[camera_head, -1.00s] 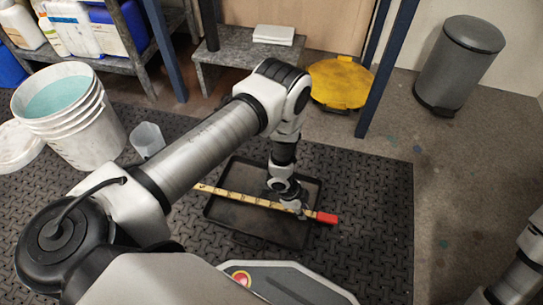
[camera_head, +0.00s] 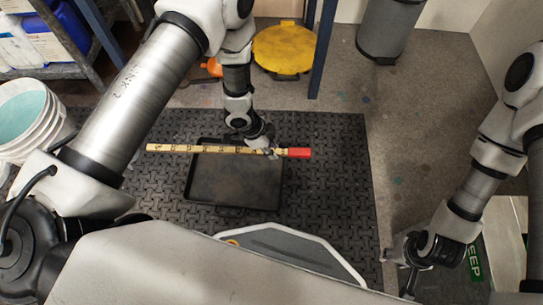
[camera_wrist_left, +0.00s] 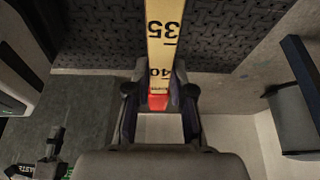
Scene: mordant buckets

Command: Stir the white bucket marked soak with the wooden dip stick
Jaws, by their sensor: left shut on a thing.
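The wooden dip stick (camera_head: 200,149) is a yellow, number-marked rod with a red end (camera_head: 300,153). My left gripper (camera_head: 268,150) is shut on it near the red end. The stick is roughly level, its plain end pointing left. The left wrist view shows the stick (camera_wrist_left: 163,40) between the fingers (camera_wrist_left: 158,100). A white bucket (camera_head: 48,132) with teal liquid stands at the left edge, partly cut off; no soak marking is readable. The stick's free end is to the right of it, apart. My right gripper (camera_head: 408,270) is at the lower right, its finger opening unclear.
A black tray (camera_head: 235,190) lies on the dark patterned mat (camera_head: 330,190), empty. A yellow lid (camera_head: 285,48) and a grey bin (camera_head: 388,28) are behind. A shelf with containers (camera_head: 50,35) is at back left.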

